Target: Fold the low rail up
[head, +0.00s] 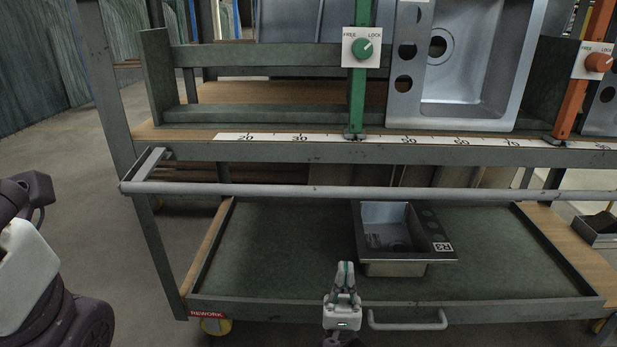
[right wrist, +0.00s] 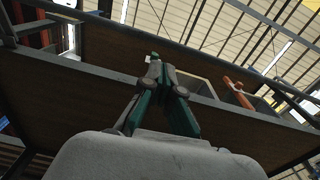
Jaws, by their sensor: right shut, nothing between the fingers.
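The low rail (head: 300,190) is a long grey bar across the front of the rack. It sits out in front of and slightly below the scale-marked shelf edge, on a bracket (head: 150,164) at its left end. Its right end runs out of view. My right gripper (head: 345,266) is shut and empty, with its fingertips pointing up. In the head view it appears below the rail, over the lower shelf, apart from the bar. The right wrist view shows its green fingers (right wrist: 157,68) together. My left gripper is out of view; only part of my left arm shows at the left edge.
A lower tray (head: 290,260) holds a small sink marked R3 (head: 440,247) and has a front handle (head: 408,325). Above stand a larger sink (head: 470,60), a green post (head: 358,95) and an orange post (head: 572,100) with FREE/LOCK knobs. Open floor lies left.

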